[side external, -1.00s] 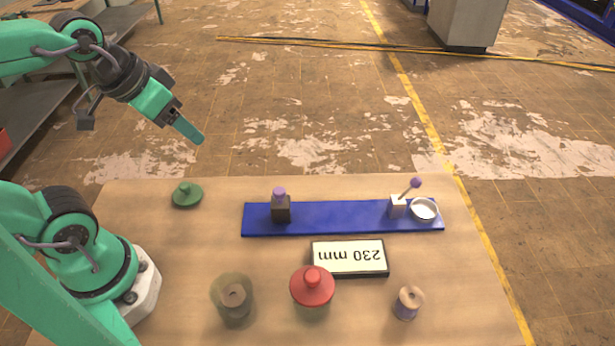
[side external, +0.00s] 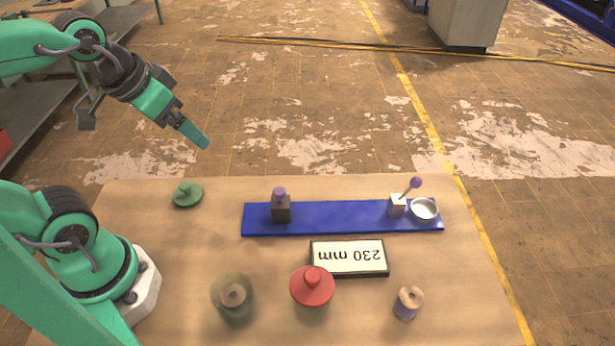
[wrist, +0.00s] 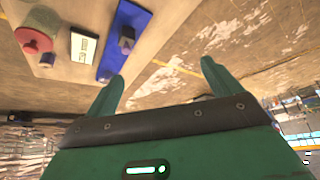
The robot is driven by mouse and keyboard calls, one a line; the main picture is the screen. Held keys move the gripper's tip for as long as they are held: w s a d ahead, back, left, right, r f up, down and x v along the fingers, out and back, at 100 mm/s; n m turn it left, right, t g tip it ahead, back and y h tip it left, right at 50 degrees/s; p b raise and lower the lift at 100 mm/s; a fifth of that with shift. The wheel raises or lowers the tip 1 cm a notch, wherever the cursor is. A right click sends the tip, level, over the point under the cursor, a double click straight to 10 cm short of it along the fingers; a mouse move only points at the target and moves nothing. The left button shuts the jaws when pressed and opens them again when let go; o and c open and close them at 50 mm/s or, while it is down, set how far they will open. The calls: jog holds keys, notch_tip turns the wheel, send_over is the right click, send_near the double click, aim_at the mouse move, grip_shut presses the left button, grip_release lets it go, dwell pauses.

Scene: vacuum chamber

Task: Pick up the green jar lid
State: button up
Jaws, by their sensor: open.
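The green jar lid (side external: 187,195), a flat disc with a knob on top, lies on the table at its back left. I cannot make it out in the wrist view. My gripper (side external: 204,142) is raised in the air above and to the right of the lid in the side view, pointing down and to the right. It is apart from everything. In the wrist view its two green fingers (wrist: 162,80) stand wide apart with nothing between them.
A "230 mm" sign (side external: 349,257), red-lidded jar (side external: 312,289), olive jar (side external: 232,298) and spool (side external: 408,303) stand nearer.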

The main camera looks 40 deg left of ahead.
jog(key=w+a+f+g, duration=0.3)
jog(key=a+f, duration=0.3)
jog(key=f, duration=0.1)
jog(key=g, duration=0.3)
send_over(184, 185)
notch_tip(184, 185, down, 9)
jog(key=shift+f, duration=0.15)
jog(key=shift+f, duration=0.1)
jog(key=shift+f, duration=1.2)
jog(key=shift+f, duration=2.6)
jog(key=shift+w, duration=0.1)
jog(key=c, duration=1)
